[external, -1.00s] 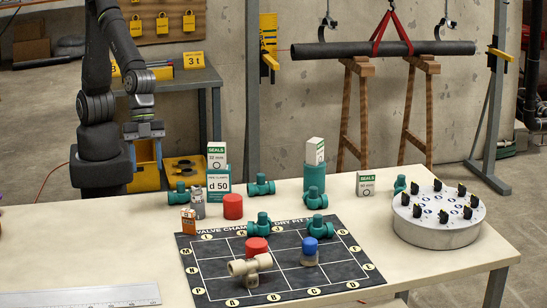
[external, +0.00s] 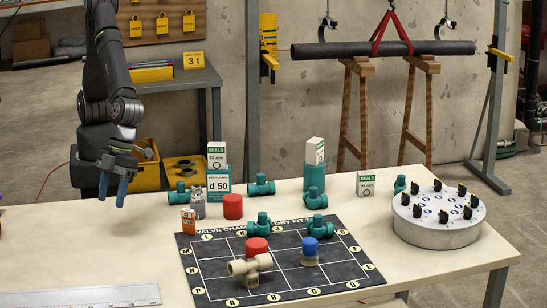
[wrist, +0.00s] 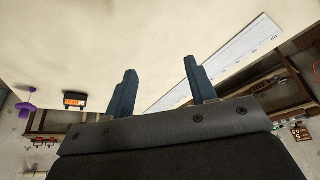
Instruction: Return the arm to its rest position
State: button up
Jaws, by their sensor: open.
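My gripper (external: 114,182) has blue fingers and hangs over the left back part of the pale workbench (external: 95,250), fingertips pointing down. In the wrist view my gripper (wrist: 163,85) shows its two fingers apart with nothing between them. My arm is folded at the left of the external view, clear of the parts on the bench.
A dark mat (external: 195,292) on the bench carries a beige tee (external: 245,267), red and blue caps and green fittings. Boxes and a red cap (external: 233,206) stand behind it. A ruler (external: 105,295) lies at front left. A round grey stand (external: 438,228) is at right.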

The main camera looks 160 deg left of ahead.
jog(key=shift+w+a+f+m, duration=0.15)
jog(key=shift+w+f+m, duration=0.55)
jog(key=shift+w+f, duration=0.25)
jog(key=s+a+r+n+t+y, duration=0.1)
jog(key=s+a+r+n+y, duration=0.1)
jog(key=s+a+r+n, duration=0.3)
jog(key=shift+s+a+r+n+y, duration=0.15)
jog(key=shift+s+a+n+y, duration=0.25)
jog(key=shift+s+a+n, duration=1.7)
jog(key=shift+s+d, duration=0.2)
jog(key=shift+d, duration=0.15)
